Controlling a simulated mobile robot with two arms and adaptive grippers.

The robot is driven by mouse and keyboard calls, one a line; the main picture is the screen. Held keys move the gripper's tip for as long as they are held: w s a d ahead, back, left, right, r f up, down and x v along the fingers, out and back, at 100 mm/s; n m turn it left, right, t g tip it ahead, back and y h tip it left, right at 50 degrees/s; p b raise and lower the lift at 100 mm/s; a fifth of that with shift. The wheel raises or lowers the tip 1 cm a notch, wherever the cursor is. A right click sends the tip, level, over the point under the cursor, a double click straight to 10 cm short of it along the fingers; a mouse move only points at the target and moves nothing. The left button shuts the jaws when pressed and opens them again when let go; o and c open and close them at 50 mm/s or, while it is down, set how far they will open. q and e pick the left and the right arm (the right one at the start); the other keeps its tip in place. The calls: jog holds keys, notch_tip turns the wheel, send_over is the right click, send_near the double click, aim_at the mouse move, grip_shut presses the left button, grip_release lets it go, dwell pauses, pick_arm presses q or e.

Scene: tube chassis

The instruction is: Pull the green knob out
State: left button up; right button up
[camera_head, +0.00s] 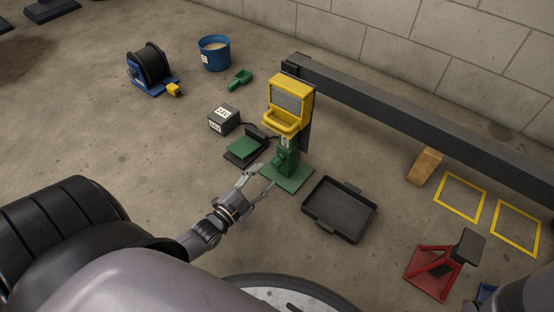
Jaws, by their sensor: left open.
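A green stand (287,162) on a green base plate (296,180) holds up a yellow housing (291,93) with a grey panel. I cannot clearly make out a separate green knob on the stand; it is too small or hidden at this distance. My left gripper (267,174) is open and empty, just in front of the stand at its lower left, with its fingertips pointing toward the stand's lower part. I cannot tell whether a fingertip touches it. My right gripper is not in view.
A dark beam (415,116) runs behind the stand to the right. A black tray (339,209) lies right of the stand, and a green-topped pedal (244,148) lies left.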

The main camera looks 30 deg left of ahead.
aim_at(275, 166)
pick_arm(q)
jog(key=w+b, duration=0.1)
jog(key=w, duration=0.1)
jog(key=w+b, duration=0.1)
jog(key=w, duration=0.1)
jog(key=w+b, duration=0.1)
jog(key=w, duration=0.1)
jog(key=shift+w+d+f, duration=0.2)
jog(key=shift+d, duration=0.05)
jog(key=shift+w+r, duration=0.15)
jog(key=shift+w, duration=0.5)
jog(key=shift+c, duration=0.2)
grip_shut()
